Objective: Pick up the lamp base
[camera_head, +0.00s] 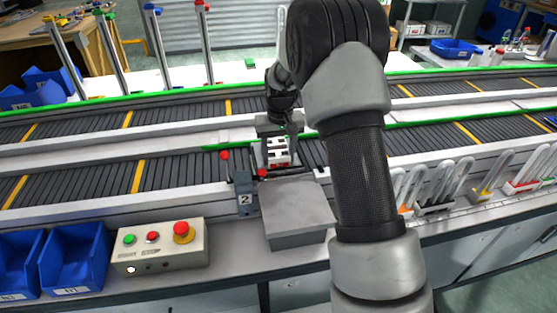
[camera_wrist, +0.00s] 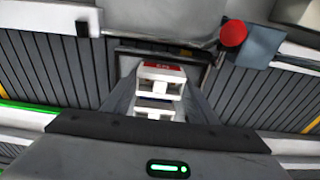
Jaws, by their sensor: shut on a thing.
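The lamp base (camera_head: 278,152) is a small white block with dark slots and a red patch, at the near conveyor's front edge in the head view. It also shows in the wrist view (camera_wrist: 160,88), upper middle, with its red label at the far end. My gripper (camera_head: 277,138) is over the lamp base and shut on it; in the wrist view a finger lies along each side. A dark frame (camera_wrist: 127,53) shows around and behind the lamp base. I cannot tell whether the lamp base touches what lies under it.
A grey block (camera_head: 298,212) and a "2" post (camera_head: 245,195) stand in front of the gripper. A button box (camera_head: 160,247) and blue bins (camera_head: 75,258) are at the left. The conveyor (camera_head: 90,170) left of the gripper is clear.

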